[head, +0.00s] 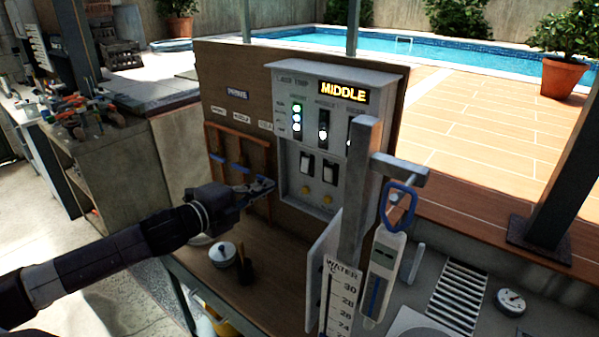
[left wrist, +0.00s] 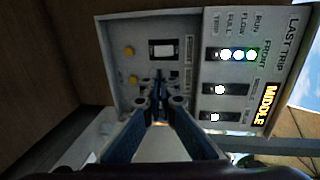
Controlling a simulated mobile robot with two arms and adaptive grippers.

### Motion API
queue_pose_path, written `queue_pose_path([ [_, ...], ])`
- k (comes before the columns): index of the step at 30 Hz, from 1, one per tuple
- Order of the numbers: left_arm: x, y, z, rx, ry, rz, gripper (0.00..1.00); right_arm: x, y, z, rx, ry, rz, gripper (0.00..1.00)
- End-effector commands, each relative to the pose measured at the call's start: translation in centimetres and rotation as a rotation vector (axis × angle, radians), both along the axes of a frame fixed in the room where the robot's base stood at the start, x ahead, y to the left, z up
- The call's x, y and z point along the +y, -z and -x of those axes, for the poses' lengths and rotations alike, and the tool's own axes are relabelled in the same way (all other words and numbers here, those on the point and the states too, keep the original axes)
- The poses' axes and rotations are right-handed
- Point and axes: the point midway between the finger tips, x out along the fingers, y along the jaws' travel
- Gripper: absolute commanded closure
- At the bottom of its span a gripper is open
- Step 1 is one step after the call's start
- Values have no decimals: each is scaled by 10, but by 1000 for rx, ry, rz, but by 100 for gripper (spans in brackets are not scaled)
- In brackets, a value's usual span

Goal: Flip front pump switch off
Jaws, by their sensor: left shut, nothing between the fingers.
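The grey pump panel (head: 318,128) stands upright on the brown backboard. The front light column (head: 297,117) has several lit lamps. In the left wrist view the panel is turned sideways; the front switch (left wrist: 162,48) shows clear above my fingertips. My left gripper (head: 268,186) is shut and empty, just left of the panel's lower part. In the left wrist view it (left wrist: 160,82) covers part of the switch row. Contact cannot be told.
A grey post (head: 357,190) hides the panel's right side. A digital meter (head: 383,270) and a water scale (head: 338,295) hang in front. Blue-handled levers (head: 219,158) sit left of the panel. A white lidded pot (head: 222,254) stands on the wooden bench below my arm.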

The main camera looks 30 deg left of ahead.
Motion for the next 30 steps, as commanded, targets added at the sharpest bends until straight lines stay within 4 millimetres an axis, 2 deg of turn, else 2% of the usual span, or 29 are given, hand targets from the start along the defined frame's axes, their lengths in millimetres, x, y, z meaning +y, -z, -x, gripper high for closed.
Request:
queue_pose_path([
  [10, -1, 3, -24, -3, 0, -3, 100, 2, 4, -15, -22, 0, -3, 60],
  [30, -6, 10, -74, -3, -1, 0, 100, 1, -6, -13, -19, 0, -2, 60],
])
